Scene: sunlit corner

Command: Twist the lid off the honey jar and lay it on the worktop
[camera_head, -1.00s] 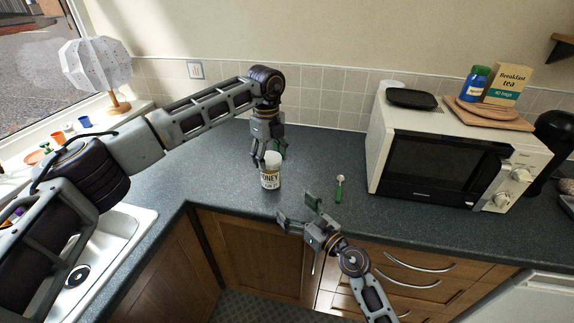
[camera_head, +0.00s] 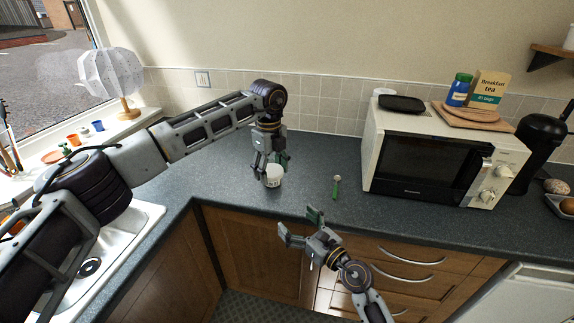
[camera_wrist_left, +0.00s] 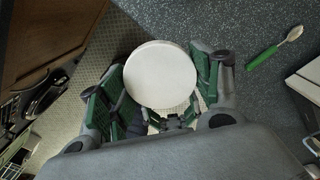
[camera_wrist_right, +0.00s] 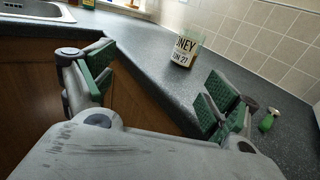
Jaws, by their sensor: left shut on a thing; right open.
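The round white lid (camera_wrist_left: 160,77) fills the space between the fingers of my left gripper (camera_wrist_left: 158,80) in the left wrist view, and the gripper is shut on it. The honey jar (camera_wrist_right: 184,50) stands upright on the worktop in the right wrist view, with a lettered label and no lid visible on its top. In the head view the jar (camera_head: 274,181) shows as a pale shape just below my left gripper (camera_head: 270,165). The gap between lid and jar cannot be judged. My right gripper (camera_head: 298,227) is open and empty near the worktop's front edge.
A green-handled spoon (camera_head: 336,187) lies on the worktop right of the jar. The microwave (camera_head: 440,155) stands further right. The sink (camera_head: 130,235) is at the left. The dark worktop (camera_head: 230,170) is bare around the jar.

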